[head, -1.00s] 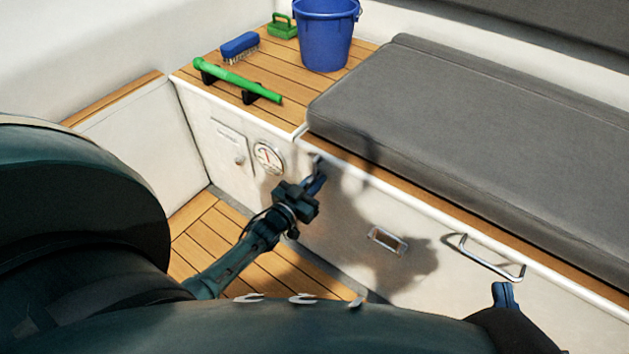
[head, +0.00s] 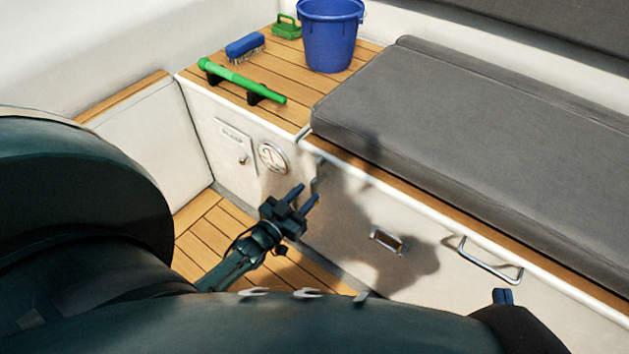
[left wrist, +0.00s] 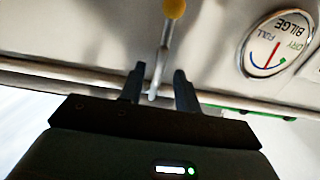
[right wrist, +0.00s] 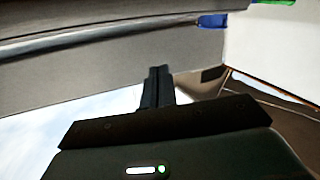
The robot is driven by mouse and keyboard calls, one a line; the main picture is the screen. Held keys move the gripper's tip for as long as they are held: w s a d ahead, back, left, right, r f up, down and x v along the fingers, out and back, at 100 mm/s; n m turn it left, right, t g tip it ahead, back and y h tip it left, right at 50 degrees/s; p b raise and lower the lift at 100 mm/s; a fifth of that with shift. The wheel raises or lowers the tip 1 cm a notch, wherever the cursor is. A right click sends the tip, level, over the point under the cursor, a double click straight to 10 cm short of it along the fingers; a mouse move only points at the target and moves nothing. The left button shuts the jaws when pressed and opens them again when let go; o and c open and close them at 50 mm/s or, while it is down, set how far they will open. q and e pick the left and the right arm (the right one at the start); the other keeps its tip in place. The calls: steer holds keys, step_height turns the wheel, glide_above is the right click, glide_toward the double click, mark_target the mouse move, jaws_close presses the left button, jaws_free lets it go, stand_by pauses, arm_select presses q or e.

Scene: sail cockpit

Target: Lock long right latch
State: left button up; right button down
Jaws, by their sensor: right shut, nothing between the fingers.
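A long metal latch lever (left wrist: 162,50) with a yellow knob (left wrist: 174,8) is on the white locker front in the left wrist view. In the head view its metal (head: 319,168) shows small below the seat edge, right of the gauge. My left gripper (head: 308,195) is open and empty, just in front of and below that metal. In the left wrist view the lever's near end appears between its fingertips (left wrist: 158,82); the depth is unclear. My right gripper (head: 503,296) is shut and empty at the lower right, and its closed fingers show in the right wrist view (right wrist: 158,85).
A round bilge gauge (head: 272,157) and small panel (head: 236,146) are left of the lever. A recessed pull (head: 387,241) and a metal handle (head: 489,260) are further right. The grey cushion (head: 470,130) overhangs behind. A bucket (head: 330,36) stands on the wooden top.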

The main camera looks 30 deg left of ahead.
arm_select(q)
steer(key=s+p, duration=0.1)
steer(key=s, duration=0.6)
steer(key=shift+s+a, duration=0.2)
steer(key=shift+a, duration=0.1)
arm_select(e)
steer(key=shift+d+m+g+h, duration=0.25)
steer(key=shift+m+g+h, duration=0.05)
steer(key=shift+g+h, duration=0.2)
arm_select(q)
steer(key=shift+r, duration=0.1)
